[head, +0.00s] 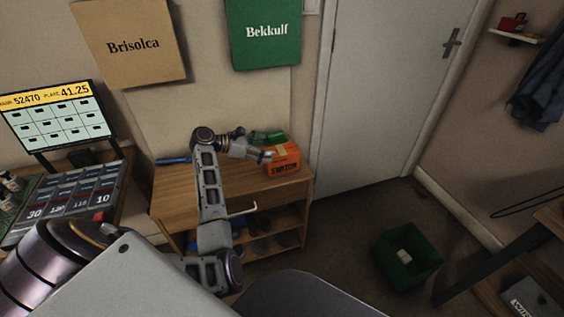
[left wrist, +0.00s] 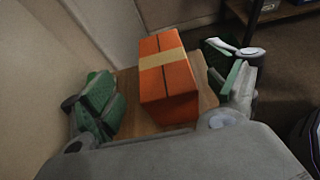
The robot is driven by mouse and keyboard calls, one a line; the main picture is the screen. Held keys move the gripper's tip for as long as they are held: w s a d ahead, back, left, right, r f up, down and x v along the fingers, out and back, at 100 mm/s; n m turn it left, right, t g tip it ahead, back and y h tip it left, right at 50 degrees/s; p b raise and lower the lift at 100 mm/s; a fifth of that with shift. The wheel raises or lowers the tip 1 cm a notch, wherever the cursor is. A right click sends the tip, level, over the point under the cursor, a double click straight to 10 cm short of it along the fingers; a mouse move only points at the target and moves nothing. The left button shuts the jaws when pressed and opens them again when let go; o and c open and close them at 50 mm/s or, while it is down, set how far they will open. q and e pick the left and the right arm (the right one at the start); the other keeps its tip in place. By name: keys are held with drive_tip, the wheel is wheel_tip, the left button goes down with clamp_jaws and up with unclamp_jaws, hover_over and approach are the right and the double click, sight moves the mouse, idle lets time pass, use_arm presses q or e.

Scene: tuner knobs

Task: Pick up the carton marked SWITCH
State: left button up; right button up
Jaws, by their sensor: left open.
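The orange carton (head: 283,160) marked SWITCH stands at the right end of the top of a wooden cabinet (head: 185,188). In the left wrist view the carton (left wrist: 167,76) has a tan tape strip across its top and sits between the two fingers. My left gripper (head: 268,146) is open at the carton; in the left wrist view the gripper (left wrist: 172,98) has one green-padded finger on each side of it, with a gap visible on the left. I cannot tell whether the right finger touches it. My right gripper is not in view.
A blue object (head: 173,161) lies on the cabinet's back left. Shelves below hold dark items. A green bin (head: 408,256) stands on the floor at right, near a door (head: 375,90). A display screen (head: 57,122) and a numbered rack (head: 75,192) are at left.

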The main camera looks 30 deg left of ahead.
sight(280, 150)
use_arm(q)
drive_tip(key=shift+w+d, duration=0.15)
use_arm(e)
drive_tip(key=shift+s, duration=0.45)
use_arm(q)
drive_tip(key=shift+f, duration=0.1)
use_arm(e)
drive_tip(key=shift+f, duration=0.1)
use_arm(q)
drive_tip(key=shift+w+d+f+b, duration=0.15)
drive_tip(key=shift+w+d+b, duration=0.15)
drive_tip(key=shift+w, duration=0.05)
drive_tip(key=shift+b+x, duration=0.75)
drive_tip(key=shift+x, duration=0.8)
drive_tip(key=shift+w+d+f, duration=0.25)
drive_tip(key=shift+d, duration=0.05)
drive_tip(key=shift+w, duration=0.1)
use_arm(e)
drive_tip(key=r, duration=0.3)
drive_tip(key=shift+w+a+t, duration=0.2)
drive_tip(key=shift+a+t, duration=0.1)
